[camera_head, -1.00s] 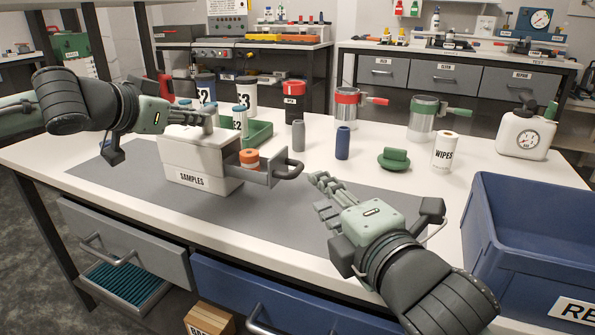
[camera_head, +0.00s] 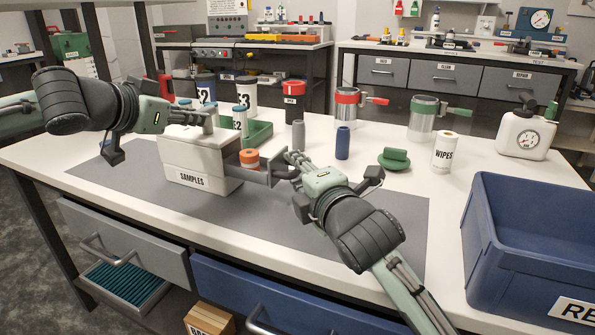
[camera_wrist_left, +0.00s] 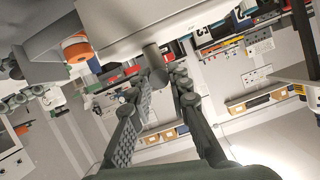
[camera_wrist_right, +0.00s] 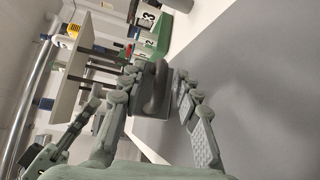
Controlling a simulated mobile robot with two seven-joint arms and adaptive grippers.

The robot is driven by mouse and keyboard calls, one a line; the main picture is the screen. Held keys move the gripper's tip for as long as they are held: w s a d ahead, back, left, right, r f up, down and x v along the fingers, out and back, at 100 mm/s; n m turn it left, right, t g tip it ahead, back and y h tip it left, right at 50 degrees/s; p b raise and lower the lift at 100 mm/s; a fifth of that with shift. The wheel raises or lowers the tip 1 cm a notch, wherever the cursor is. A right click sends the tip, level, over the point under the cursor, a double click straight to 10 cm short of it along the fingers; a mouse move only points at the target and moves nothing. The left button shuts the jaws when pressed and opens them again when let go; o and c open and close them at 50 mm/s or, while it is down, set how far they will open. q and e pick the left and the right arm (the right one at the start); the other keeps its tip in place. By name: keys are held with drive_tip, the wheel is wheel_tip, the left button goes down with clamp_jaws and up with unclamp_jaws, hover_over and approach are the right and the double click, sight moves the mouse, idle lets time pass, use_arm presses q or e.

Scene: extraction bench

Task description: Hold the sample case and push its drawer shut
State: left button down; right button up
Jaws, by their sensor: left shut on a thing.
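The white sample case (camera_head: 196,160), labelled SAMPLES, stands on the grey mat. Its drawer (camera_head: 256,176) sticks out to the right and holds an orange-topped item (camera_head: 249,158). My left gripper (camera_head: 198,118) is shut on the top of the case; the left wrist view shows a grey knob (camera_wrist_left: 154,58) at its fingertips. My right gripper (camera_head: 293,160) is at the drawer's handle, partly hiding it in the head view. In the right wrist view the dark handle (camera_wrist_right: 155,88) lies between its spread fingers; whether they touch it I cannot tell.
Behind the case are a green tray (camera_head: 260,133) and numbered bottles. A grey cylinder (camera_head: 298,134) and a blue cylinder (camera_head: 342,142) stand just beyond my right gripper. A blue bin (camera_head: 535,225) is at the right. The mat's front right is free beneath my right arm.

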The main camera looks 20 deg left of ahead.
sight(250, 164)
drive_tip(key=shift+c, duration=0.2)
clamp_jaws()
drive_tip(key=a, duration=0.7)
drive_tip(key=w+a, duration=0.1)
drive_tip(key=a, duration=0.2)
drive_tip(key=shift+a, duration=0.2)
drive_tip(key=shift+s, duration=0.1)
drive_tip(key=shift+c, duration=0.9)
unclamp_jaws()
drive_tip(key=shift+o, duration=1.1)
